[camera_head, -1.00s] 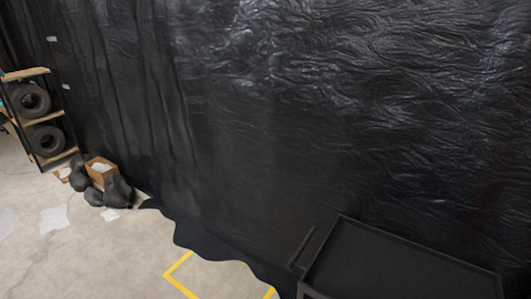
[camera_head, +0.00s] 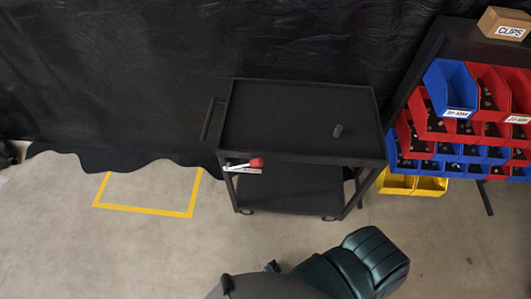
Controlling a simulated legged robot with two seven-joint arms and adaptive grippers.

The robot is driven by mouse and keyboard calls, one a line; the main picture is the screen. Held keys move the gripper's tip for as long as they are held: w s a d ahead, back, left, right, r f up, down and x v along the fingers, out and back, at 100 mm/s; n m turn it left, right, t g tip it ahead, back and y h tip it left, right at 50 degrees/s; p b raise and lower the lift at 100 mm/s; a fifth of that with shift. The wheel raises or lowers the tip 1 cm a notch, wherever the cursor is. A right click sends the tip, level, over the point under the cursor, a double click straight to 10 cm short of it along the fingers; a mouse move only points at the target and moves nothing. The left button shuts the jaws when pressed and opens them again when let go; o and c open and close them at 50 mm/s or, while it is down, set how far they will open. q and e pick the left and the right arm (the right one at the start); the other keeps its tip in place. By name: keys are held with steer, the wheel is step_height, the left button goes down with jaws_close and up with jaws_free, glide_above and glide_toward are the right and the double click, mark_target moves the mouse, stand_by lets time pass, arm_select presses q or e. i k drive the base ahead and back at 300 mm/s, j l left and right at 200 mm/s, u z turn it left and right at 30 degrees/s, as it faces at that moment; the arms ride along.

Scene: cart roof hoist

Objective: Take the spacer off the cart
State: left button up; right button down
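The black cart (camera_head: 275,115) stands in the middle of the view, against the black sheeting. A small dark cylinder, which looks like the spacer (camera_head: 338,130), lies on the right part of its top tray. The tray around it looks bare. A lower shelf (camera_head: 295,190) shows beneath the top. Neither of my grippers is in view.
A red-tipped lever (camera_head: 256,162) is at the cart's front edge. A rack of red and blue bins (camera_head: 450,85) stands close on the right, with a cardboard box marked CLIPS (camera_head: 502,24). Yellow tape (camera_head: 145,210) marks the floor left.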

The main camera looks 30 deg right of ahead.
mark_target(339, 128)
steer(key=k+l+z, duration=0.1)
steer(key=z, duration=1.55)
steer(key=i+l, duration=0.3)
steer(key=l, duration=0.15)
steer(key=i+l, duration=0.25)
steer(key=l, duration=0.2)
